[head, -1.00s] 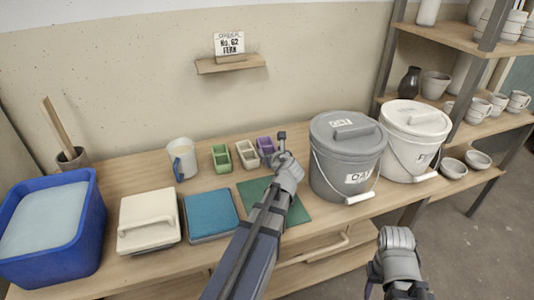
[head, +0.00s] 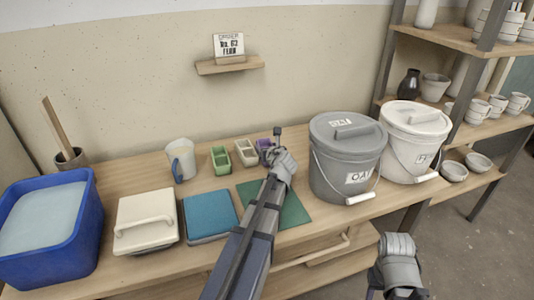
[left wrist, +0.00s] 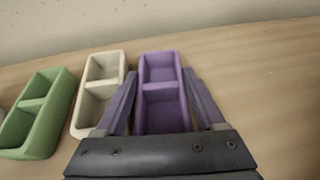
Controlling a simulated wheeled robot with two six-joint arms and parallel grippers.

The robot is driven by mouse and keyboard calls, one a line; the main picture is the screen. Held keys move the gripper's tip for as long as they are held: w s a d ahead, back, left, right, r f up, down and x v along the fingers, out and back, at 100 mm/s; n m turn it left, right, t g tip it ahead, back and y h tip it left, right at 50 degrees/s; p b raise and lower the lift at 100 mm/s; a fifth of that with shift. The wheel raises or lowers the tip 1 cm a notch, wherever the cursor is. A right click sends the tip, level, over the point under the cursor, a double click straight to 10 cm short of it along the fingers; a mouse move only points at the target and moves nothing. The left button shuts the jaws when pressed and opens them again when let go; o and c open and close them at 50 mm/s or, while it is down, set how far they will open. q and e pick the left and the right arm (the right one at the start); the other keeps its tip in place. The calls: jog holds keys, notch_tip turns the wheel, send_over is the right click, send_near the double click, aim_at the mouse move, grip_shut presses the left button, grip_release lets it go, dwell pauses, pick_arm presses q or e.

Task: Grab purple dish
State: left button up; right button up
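The purple dish (head: 263,145) is a small two-compartment dish on the table, at the right end of a row of similar dishes. It is partly hidden behind my left gripper (head: 268,152) in the head view. In the left wrist view, the purple dish (left wrist: 162,95) lies between the two fingers of my left gripper (left wrist: 160,73), one along each long side. The fingers are apart and very close to its walls; I cannot tell whether they touch. My right arm's end (head: 398,265) is low at the right, and its fingers cannot be made out.
A cream dish (left wrist: 98,95) sits close to the left of the purple one, with a green dish (left wrist: 38,110) beyond it. A grey bucket (head: 345,155) and a white bucket (head: 412,140) stand to the right. A mug (head: 180,158) stands left. A green mat (head: 290,208) lies in front.

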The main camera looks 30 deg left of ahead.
pick_arm(q)
jog(key=shift+a+f, duration=0.15)
jog(key=shift+f, duration=0.25)
grip_shut()
jog(key=shift+r, duration=0.1)
jog(key=shift+w+a+r+g+p, duration=0.1)
jog(key=shift+r+g+p, duration=0.2)
jog(key=shift+r+p, duration=0.45)
notch_tip(320, 180, up, 8)
jog(key=p, duration=0.9)
jog(key=shift+r, duration=0.15)
